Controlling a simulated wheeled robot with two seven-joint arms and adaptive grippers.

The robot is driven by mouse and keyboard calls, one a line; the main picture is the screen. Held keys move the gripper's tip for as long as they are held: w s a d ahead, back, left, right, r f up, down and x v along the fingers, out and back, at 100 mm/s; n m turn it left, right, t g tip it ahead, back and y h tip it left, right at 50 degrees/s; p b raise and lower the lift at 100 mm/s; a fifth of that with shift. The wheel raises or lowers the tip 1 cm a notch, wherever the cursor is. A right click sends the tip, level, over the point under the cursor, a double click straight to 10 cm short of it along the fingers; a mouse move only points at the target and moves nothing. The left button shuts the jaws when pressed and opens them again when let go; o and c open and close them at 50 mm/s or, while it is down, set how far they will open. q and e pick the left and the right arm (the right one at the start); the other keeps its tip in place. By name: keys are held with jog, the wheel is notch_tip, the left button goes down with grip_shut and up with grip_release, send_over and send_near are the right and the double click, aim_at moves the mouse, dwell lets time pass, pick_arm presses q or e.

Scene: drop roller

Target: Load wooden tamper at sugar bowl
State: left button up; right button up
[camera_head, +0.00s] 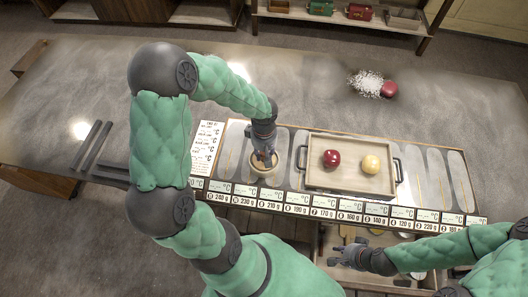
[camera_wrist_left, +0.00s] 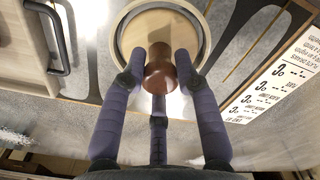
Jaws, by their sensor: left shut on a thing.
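My left gripper (camera_head: 264,157) points down over a round, pale-rimmed bowl (camera_head: 256,169), which looks like the sugar bowl. In the left wrist view, the gripper (camera_wrist_left: 159,82) is shut on the brown wooden tamper (camera_wrist_left: 159,66). The tamper overlaps the near part of the bowl (camera_wrist_left: 126,22), whose inside is light wood colour. I cannot tell whether the tamper touches the bowl's bottom. The gripper hides most of the tamper in the head view. My right gripper (camera_head: 349,252) is at the lower right, empty, with its fingers apart.
A label strip (camera_head: 322,212) runs along the front. A white granular pile (camera_head: 366,84) and a red object (camera_head: 389,89) lie farther back.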

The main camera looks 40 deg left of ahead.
pick_arm(q)
jog(key=shift+s, duration=0.1)
jog(key=shift+r+p, duration=2)
jog(key=shift+r, duration=1.55)
jog(key=shift+f, duration=0.15)
